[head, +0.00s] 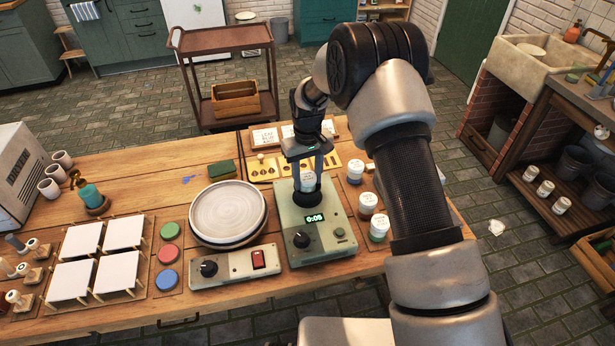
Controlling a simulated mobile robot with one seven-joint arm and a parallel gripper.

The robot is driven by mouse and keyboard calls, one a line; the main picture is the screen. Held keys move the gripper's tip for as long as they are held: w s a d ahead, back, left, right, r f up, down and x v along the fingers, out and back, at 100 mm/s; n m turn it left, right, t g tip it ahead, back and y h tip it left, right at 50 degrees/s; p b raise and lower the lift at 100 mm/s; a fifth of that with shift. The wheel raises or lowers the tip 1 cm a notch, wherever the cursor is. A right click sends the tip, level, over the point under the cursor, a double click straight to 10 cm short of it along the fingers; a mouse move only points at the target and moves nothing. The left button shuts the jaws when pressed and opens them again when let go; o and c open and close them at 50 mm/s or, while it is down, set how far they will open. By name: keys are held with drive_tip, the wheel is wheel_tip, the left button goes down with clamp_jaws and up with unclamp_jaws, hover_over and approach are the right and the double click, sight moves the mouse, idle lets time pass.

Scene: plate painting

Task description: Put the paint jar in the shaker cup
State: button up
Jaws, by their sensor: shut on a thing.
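A paint jar (307,181) with a white label and lid is upright between the fingers of my gripper (308,166). My gripper points down and is shut on the jar near its top. The black shaker cup (307,200) is directly below the jar, on top of a pale green shaker machine (318,243) with a dial and a lit display. The jar's lower end meets the cup in the picture. I cannot tell whether it is inside the cup or just above it.
More jars (367,204) stand right of the machine, partly behind my arm. A round plate (228,211) sits on a turntable to the left, behind a control box (235,268) with a red switch. White tiles on stands (74,281) and coloured discs (168,255) are further left.

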drive_tip(key=shift+s+f+b, duration=0.2)
drive_tip(key=shift+f+b, duration=0.25)
drive_tip(key=shift+f, duration=0.15)
drive_tip(key=o, duration=1.1)
drive_tip(key=shift+d+f, duration=0.1)
drive_tip(key=shift+o, duration=0.2)
drive_tip(key=shift+r+p, duration=0.4)
wheel_tip(320, 180, up, 13)
wheel_tip(320, 180, up, 8)
drive_tip(key=t, duration=0.1)
hover_over(308, 177)
drive_tip(key=s+d, duration=0.3)
drive_tip(key=d, duration=0.1)
drive_tip(key=s+d+r+m+t, duration=0.2)
drive_tip(key=s+d+r, duration=0.4)
drive_tip(key=s+r, duration=0.35)
drive_tip(key=s+d+r+m+t, duration=0.1)
drive_tip(key=s+d, duration=0.2)
drive_tip(key=s, duration=0.6)
drive_tip(key=s+d+r+m+t, duration=0.1)
drive_tip(key=s+d+m, duration=0.1)
drive_tip(key=s, duration=0.7)
drive_tip(key=shift+s+d+t, duration=0.3)
drive_tip(key=shift+s+d, duration=0.1)
drive_tip(key=shift+d, duration=0.45)
